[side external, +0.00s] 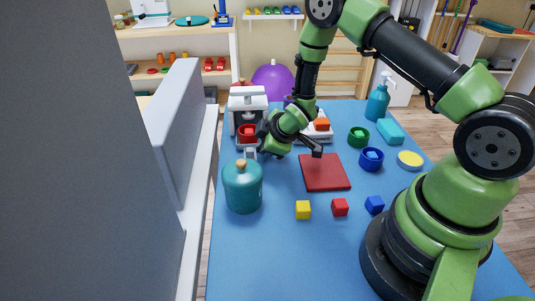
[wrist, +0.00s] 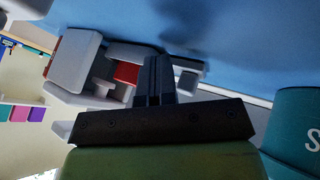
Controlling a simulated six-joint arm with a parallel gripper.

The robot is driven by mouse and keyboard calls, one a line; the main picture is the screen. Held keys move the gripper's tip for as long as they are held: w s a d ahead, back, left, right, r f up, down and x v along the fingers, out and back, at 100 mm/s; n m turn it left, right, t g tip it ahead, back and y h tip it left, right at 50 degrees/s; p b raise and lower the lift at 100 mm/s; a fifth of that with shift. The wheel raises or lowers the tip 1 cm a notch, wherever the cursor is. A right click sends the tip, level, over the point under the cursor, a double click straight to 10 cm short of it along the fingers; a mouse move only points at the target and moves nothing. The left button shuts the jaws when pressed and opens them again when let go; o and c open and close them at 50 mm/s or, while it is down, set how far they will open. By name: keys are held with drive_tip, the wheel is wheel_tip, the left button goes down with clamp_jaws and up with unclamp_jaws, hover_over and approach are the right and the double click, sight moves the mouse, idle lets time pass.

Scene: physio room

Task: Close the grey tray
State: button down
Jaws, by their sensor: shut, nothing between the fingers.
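A white and grey machine (side external: 247,98) stands at the far left of the blue table, with a red cup-like thing (side external: 247,131) in its front. A small pale grey piece (side external: 250,153) sticks out low at its front; I take it for the front of the grey tray, mostly hidden. My gripper (side external: 264,152) is low beside the machine's right front, shut and empty. In the wrist view, its dark fingers (wrist: 154,68) lie together between the machine's white body (wrist: 74,66) and a small grey block (wrist: 187,82). I cannot tell whether they touch the tray.
A teal jar (side external: 243,188) stands close in front of the machine. A red mat (side external: 325,172) lies to the right. Yellow (side external: 303,209), red (side external: 340,207) and blue (side external: 374,204) cubes lie nearer. Green (side external: 358,137) and blue (side external: 371,159) bowls stand right.

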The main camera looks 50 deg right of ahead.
drive_tip(key=w+d, duration=0.3)
drive_tip(key=shift+w+d, duration=0.2)
drive_tip(key=shift+d, duration=0.05)
drive_tip(key=shift+w+d, duration=0.3)
drive_tip(key=shift+d, duration=0.1)
drive_tip(key=shift+r, duration=0.15)
